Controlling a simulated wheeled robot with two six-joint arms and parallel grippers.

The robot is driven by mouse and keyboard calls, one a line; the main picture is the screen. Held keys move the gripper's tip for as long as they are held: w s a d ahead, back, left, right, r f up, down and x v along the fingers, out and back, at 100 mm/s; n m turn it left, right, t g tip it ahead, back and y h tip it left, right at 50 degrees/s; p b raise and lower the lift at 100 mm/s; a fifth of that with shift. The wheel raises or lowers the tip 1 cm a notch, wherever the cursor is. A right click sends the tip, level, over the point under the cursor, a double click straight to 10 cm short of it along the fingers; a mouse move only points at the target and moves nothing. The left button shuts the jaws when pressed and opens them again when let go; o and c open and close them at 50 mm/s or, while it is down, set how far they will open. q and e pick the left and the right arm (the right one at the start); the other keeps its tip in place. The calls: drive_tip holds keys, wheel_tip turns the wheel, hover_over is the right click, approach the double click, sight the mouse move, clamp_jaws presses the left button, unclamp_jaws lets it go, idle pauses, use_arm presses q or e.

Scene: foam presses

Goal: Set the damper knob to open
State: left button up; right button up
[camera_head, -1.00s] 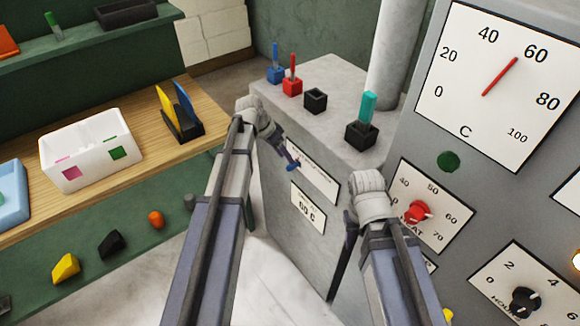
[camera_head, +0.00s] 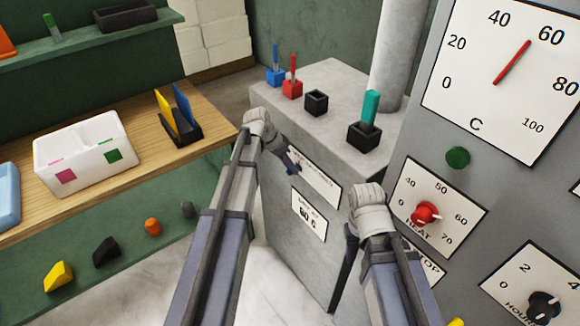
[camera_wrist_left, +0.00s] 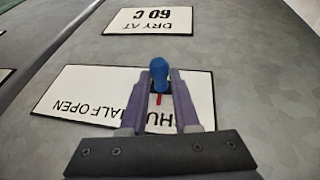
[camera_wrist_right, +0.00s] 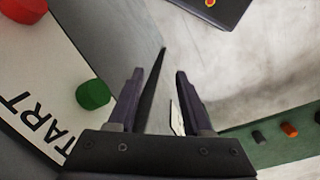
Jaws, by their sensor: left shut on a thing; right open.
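The damper knob is a small blue knob (camera_wrist_left: 159,72) on a white plate (camera_wrist_left: 70,95) on the grey cabinet front. The plate reads SHUT, HALF, OPEN, upside down in the left wrist view. A red mark shows just below the knob there, near the partly covered word SHUT. My left gripper (camera_wrist_left: 161,88) is shut on the knob, one finger on each side. In the head view the left gripper (camera_head: 293,163) is at the plate (camera_head: 318,180) and mostly hides the knob. My right gripper (camera_head: 350,240) is open and empty beside the cabinet; the right wrist view shows its parted fingers (camera_wrist_right: 156,90).
A DRY AT 60 C plate (camera_head: 309,214) is below the damper plate. Colored levers and a black socket (camera_head: 316,102) stand on the cabinet top. The control panel with the red heat knob (camera_head: 425,213) is close to my right gripper. A bench (camera_head: 100,195) is at left.

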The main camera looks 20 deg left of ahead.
use_arm(q)
clamp_jaws()
idle(0.7)
drive_tip(key=shift+s+d, duration=0.1)
